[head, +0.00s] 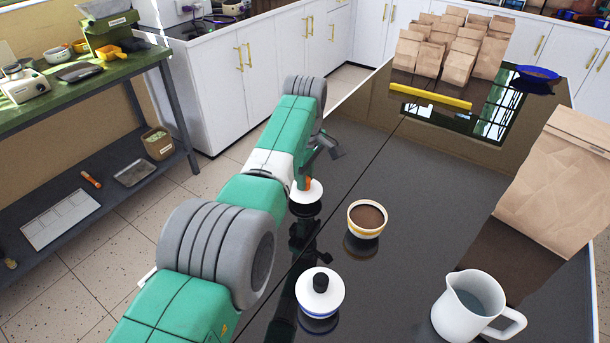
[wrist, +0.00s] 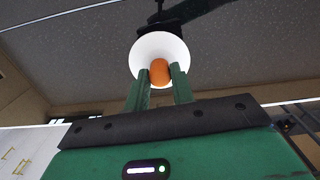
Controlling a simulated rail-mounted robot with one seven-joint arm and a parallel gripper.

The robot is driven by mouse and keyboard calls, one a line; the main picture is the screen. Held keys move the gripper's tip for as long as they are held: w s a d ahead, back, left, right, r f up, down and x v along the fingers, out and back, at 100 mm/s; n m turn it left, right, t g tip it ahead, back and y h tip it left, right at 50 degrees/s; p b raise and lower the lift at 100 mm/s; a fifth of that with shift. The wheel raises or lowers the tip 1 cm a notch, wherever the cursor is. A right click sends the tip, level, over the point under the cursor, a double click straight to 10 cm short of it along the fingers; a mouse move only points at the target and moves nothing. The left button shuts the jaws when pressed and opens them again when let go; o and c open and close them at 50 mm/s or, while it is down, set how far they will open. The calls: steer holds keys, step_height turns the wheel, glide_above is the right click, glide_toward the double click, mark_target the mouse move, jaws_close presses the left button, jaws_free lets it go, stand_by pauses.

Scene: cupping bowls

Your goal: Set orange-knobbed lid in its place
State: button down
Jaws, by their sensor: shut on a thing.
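My gripper (wrist: 160,75) is shut on the orange knob of the white round lid (wrist: 158,46), one green finger on each side of the knob. In the head view the same lid (head: 311,194) shows past my arm, over the left part of the dark glossy table, partly hidden by the arm. I cannot tell whether its rim touches the table. An open white bowl with a yellow band (head: 367,219), filled with something brown, stands apart to the lid's lower right. A white lid with a black knob (head: 320,291) sits nearer, above a blue-banded bowl.
A white pitcher (head: 471,308) stands at the near right. A large paper bag (head: 558,190) is at the right edge. Several small bags, a yellow bar (head: 430,96) and a blue bowl (head: 537,76) are at the far end. The table's middle is clear.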

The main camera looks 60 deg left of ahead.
steer(key=shift+r+p, duration=1.5)
steer(key=shift+r, duration=0.35)
steer(key=shift+r+p, duration=0.7)
steer(key=shift+p, duration=0.05)
steer(key=shift+f, duration=0.1)
